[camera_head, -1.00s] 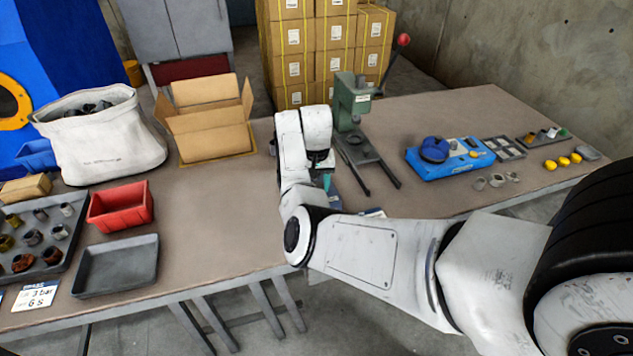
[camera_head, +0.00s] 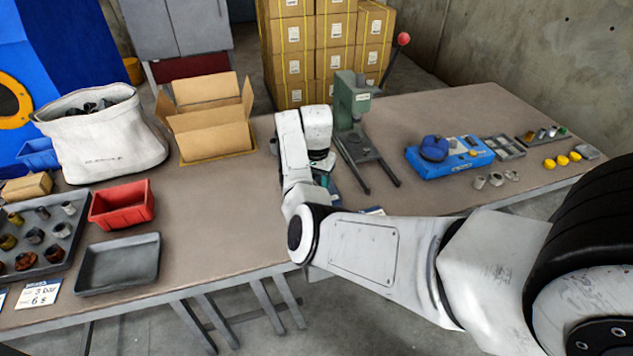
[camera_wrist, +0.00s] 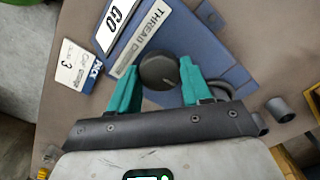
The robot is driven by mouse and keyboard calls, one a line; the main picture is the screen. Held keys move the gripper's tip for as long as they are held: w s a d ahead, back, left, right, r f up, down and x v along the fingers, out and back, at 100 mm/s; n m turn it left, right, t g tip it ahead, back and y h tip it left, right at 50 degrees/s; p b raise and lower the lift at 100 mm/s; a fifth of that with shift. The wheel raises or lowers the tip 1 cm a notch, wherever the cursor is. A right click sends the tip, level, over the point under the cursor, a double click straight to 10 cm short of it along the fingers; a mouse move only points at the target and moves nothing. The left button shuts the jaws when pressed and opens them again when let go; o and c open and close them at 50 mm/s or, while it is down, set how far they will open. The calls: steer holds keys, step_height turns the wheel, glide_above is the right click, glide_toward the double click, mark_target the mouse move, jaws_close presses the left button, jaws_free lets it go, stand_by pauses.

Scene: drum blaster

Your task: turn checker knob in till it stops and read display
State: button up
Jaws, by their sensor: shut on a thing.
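The checker (camera_wrist: 232,68) is a blue box in the wrist view, with a pale label reading "THREAD", its other letters unclear. A white panel (camera_wrist: 117,14) in a dark frame on it shows "GO", seen at a slant. The round dark grey knob (camera_wrist: 158,72) sits beside the label. My gripper (camera_wrist: 160,68) has its two teal fingers on opposite sides of the knob, shut on it. In the head view my own arm hides most of the checker and the gripper.
A green press (camera_head: 352,105) stands just behind my gripper. A white card (camera_wrist: 78,77) lies beside the checker, and grey sleeves (camera_wrist: 279,109) lie at its right. An open cardboard box (camera_head: 212,137), red bin (camera_head: 122,212) and empty grey tray (camera_head: 118,277) are to the left.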

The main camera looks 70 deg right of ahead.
steer(key=o, duration=1)
steer(key=shift+o, duration=0.2)
steer(key=shift+r, duration=0.15)
step_height(320, 180, up, 11)
steer(key=b, duration=0.1)
steer(key=shift+f, duration=0.2)
steer(key=s+a+f+n+h, duration=0.1)
steer(key=s+a+f+n, duration=0.2)
steer(key=a+f+n, duration=0.4)
steer(key=s+a+f+n+h, duration=0.15)
steer(key=s+a+f, duration=0.3)
steer(key=a, duration=0.55)
steer(key=s+a+f+n+y, duration=0.1)
steer(key=s+a+n, duration=0.3)
steer(key=a, duration=0.5)
steer(key=s+a+f+n+t+y, duration=0.1)
steer(key=s+a+f+n, duration=0.1)
steer(key=s+a+n, duration=0.3)
steer(key=s+a, duration=0.1)
steer(key=a, duration=0.3)
steer(key=shift+s+a, duration=0.15)
steer(key=shift+a, duration=0.15)
